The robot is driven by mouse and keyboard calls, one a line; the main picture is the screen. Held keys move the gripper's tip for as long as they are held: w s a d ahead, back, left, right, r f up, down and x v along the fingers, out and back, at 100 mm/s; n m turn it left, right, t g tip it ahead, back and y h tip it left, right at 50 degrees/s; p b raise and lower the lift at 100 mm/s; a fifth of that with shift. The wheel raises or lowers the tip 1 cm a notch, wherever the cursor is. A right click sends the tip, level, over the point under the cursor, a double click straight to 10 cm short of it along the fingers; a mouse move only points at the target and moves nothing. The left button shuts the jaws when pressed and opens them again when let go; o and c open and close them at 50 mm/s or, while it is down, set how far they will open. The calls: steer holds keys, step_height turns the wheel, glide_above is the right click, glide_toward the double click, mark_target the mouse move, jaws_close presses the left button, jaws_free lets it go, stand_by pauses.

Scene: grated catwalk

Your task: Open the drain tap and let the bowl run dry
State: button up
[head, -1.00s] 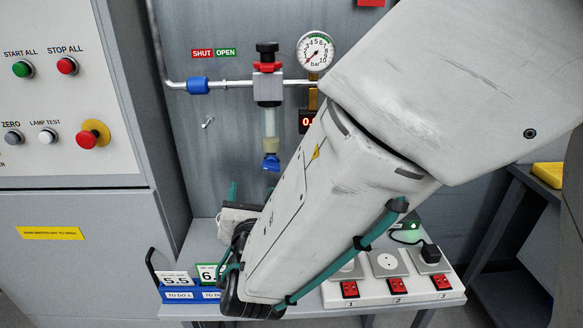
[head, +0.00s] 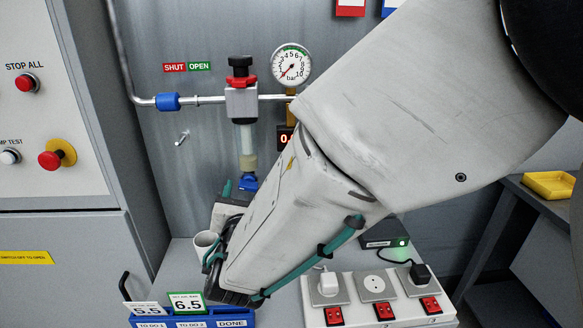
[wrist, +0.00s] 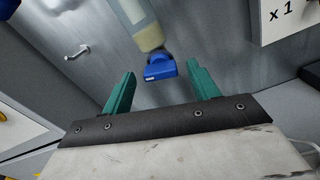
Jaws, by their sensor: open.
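The blue drain tap (head: 249,183) hangs at the bottom of the bowl (head: 247,138), a clear upright cylinder with a tan lower end, under the filter unit on the back panel. In the wrist view the tap (wrist: 160,70) shows its blue handle, below the bowl's tan end (wrist: 150,38). My gripper (wrist: 160,72) is open, with one teal finger on each side of the tap in the picture. The tap appears just beyond the fingertips; I see no contact. In the head view my arm hides most of the gripper; one teal fingertip shows left of the tap.
A pressure gauge (head: 291,65) and SHUT/OPEN label (head: 187,67) are on the panel near the pipe. A peg (head: 182,138) sticks out at left. On the bench are a white cup (head: 204,243), a blue card rack (head: 190,320) and a socket strip (head: 350,313).

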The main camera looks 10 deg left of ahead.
steer(key=shift+w+a, duration=0.1)
steer(key=shift+w, duration=0.45)
steer(key=shift+c, duration=0.3)
steer(key=c, duration=0.9)
steer(key=shift+c, duration=0.2)
